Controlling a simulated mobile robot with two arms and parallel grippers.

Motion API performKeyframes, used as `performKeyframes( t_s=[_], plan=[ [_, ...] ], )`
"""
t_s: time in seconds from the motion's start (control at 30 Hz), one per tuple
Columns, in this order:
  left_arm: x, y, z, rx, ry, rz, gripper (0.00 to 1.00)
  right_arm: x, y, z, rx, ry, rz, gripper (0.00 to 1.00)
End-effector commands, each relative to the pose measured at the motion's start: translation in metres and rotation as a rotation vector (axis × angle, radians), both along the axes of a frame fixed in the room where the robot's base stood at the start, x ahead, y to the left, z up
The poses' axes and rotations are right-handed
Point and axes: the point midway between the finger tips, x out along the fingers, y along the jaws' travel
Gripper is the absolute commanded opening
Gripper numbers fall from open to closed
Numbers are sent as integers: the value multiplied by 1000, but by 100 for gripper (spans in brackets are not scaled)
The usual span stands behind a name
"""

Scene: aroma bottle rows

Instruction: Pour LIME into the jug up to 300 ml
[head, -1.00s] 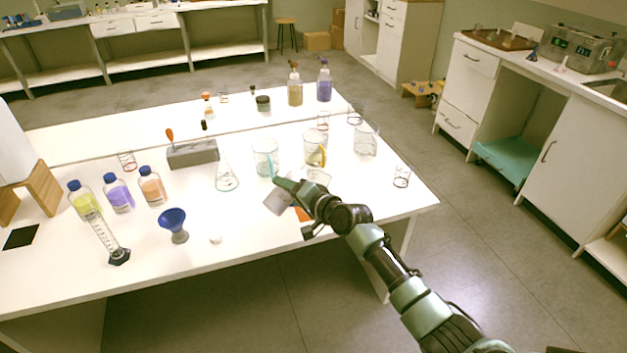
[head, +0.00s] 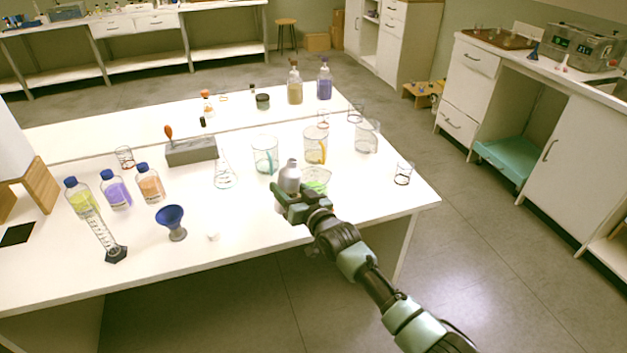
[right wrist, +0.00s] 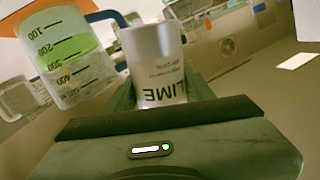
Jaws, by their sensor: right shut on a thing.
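My right gripper (head: 290,196) is shut on the LIME bottle (head: 289,176), a grey-white bottle held upright near the table's front right. In the right wrist view the bottle (right wrist: 158,60) shows its LIME label upside down. The jug (head: 318,180) is clear, holds green liquid, and stands just right of the bottle. The green liquid's edge appears between the 200 and 300 marks; the exact level is unclear. My left gripper is not in view.
Large clear beakers (head: 265,155) stand behind the bottle, and a small glass (head: 403,173) stands to the right. A blue funnel (head: 172,220), a measuring cylinder (head: 107,238) and coloured bottles (head: 150,185) are at the left.

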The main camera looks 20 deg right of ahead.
Motion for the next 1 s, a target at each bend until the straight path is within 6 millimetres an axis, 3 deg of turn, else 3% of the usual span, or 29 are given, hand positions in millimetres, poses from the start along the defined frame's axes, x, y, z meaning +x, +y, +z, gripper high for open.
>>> performKeyframes(
  t_s=[0.37,0.6,1.0],
  plan=[
    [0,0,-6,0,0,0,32,0,1,0,-63,-44,-1,0],
    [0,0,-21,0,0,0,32,-2,4,-6,-215,-139,-2,0],
    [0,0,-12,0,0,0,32,-4,8,3,-231,-149,-1,0]
  ],
)
